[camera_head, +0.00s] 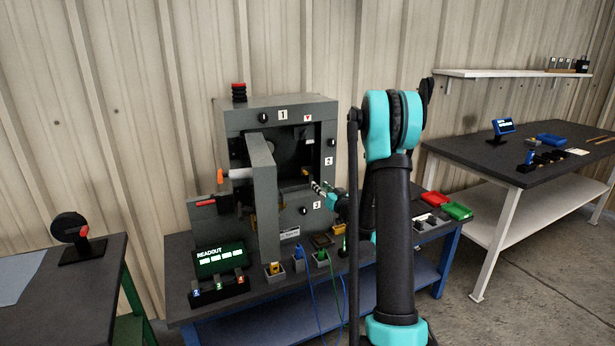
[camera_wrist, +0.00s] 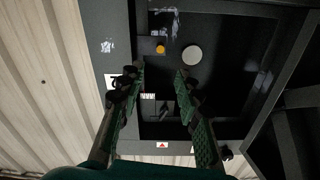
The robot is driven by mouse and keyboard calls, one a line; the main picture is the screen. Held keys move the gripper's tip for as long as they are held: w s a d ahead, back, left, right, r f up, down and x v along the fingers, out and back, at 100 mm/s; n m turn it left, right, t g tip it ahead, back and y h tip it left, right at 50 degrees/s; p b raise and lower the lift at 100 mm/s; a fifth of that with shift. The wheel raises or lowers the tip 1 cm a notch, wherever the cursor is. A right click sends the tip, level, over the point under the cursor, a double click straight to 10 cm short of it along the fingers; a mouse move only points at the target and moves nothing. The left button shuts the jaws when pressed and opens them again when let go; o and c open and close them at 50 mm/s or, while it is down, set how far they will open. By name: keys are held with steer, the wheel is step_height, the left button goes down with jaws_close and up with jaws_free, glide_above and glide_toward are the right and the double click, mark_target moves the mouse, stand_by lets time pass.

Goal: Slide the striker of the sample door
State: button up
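The grey enclosure (camera_head: 290,102) stands on the workbench, its front opening facing me. Its door (camera_head: 264,195) is swung outward and shows as an upright slab with a white, orange-tipped handle (camera_head: 235,174). A small bracket with an orange-yellow knob (camera_wrist: 160,49) sits inside the opening, near the side labelled 2; I cannot tell whether it is the striker. My gripper (camera_head: 318,187) reaches toward the opening from the right. In the wrist view its green-padded fingers (camera_wrist: 162,68) are apart, with nothing visible between them. The knob shows just beyond the tips, apart from them.
A readout box (camera_head: 220,262) and several small bins line the bench front, with blue and green cables hanging down. Red (camera_head: 434,199) and green (camera_head: 456,211) trays sit at the bench's right end. Another table (camera_head: 500,160) stands right. The open door bounds the space left of my gripper.

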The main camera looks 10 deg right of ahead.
steer(key=x, duration=1.2)
steer(key=shift+w+a, duration=0.15)
steer(key=shift+w, duration=0.2)
jaws_close()
